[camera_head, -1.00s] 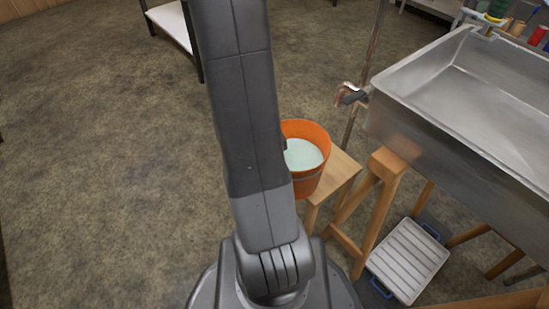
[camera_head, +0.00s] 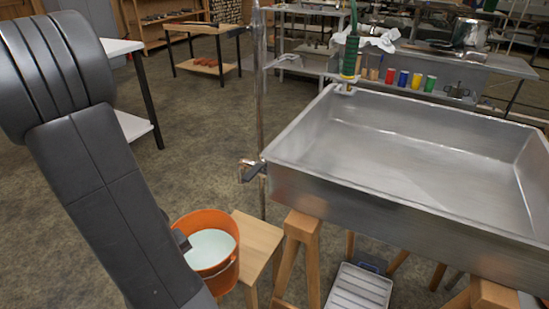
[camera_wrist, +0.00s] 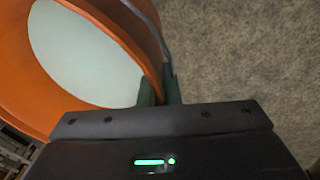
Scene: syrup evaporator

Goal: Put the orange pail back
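The orange pail (camera_head: 228,274) is upright, with pale, whitish liquid in it. In the head view it is just left of a small wooden stool (camera_head: 258,238) and overlaps the stool's left edge; I cannot tell whether it touches the stool. My gripper (camera_head: 183,241) is at the pail's left rim, mostly hidden behind my arm. In the wrist view the pail (camera_wrist: 20,98) fills the upper left, and the fingers of my gripper (camera_wrist: 161,90) are closed on its rim, one inside and one outside. The pail's base is hidden there.
A large steel pan (camera_head: 390,205) on wooden legs stands right of the stool, its tap (camera_head: 251,170) sticking out on the left. A grey tray (camera_head: 358,289) lies under it. A white-topped table (camera_head: 122,46) stands at left. Floor between is clear.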

